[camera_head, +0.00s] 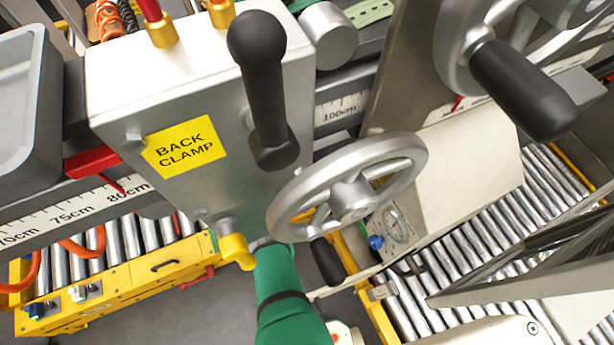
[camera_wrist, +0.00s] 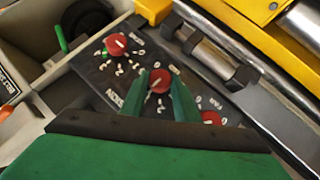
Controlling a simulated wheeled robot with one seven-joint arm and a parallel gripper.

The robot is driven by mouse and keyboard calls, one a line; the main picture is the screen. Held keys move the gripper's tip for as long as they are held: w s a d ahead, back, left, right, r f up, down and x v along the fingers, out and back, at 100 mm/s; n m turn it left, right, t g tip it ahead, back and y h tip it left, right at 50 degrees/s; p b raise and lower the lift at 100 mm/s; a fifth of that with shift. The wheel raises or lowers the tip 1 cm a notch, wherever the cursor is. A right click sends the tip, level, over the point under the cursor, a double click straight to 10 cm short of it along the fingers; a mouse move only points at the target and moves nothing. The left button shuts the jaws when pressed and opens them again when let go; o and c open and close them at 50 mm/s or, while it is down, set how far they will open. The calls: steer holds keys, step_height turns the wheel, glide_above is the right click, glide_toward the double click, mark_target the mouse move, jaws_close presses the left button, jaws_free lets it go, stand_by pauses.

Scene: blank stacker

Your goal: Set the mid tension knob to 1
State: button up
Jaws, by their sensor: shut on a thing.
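In the wrist view three red knobs sit in a slanting row on a dark panel (camera_wrist: 95,72) with white markings. The middle knob (camera_wrist: 158,84) is between the two green fingers of my gripper (camera_wrist: 160,78), which is shut on it. Its white pointer line slants toward the upper right. Small numerals surround it, but I cannot read the setting surely. The upper left knob (camera_wrist: 115,44) is free. The lower right knob (camera_wrist: 211,118) lies beside my right finger and is partly hidden. The knobs and my fingertips do not show in the head view.
A yellow frame (camera_wrist: 255,48) and metal bar run beside the panel. A grey bin (camera_wrist: 62,35) lies left. In the head view, a handwheel (camera_head: 288,200), black lever (camera_head: 265,95) and BACK CLAMP box (camera_head: 115,70) crowd around my green arm. Roller conveyors lie below.

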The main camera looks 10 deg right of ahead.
steer(key=shift+w+d+g, duration=0.1)
steer(key=shift+d+g, duration=0.05)
steer(key=shift+g, duration=0.15)
stand_by(0.7)
steer(key=o, duration=1)
steer(key=shift+o, duration=0.2)
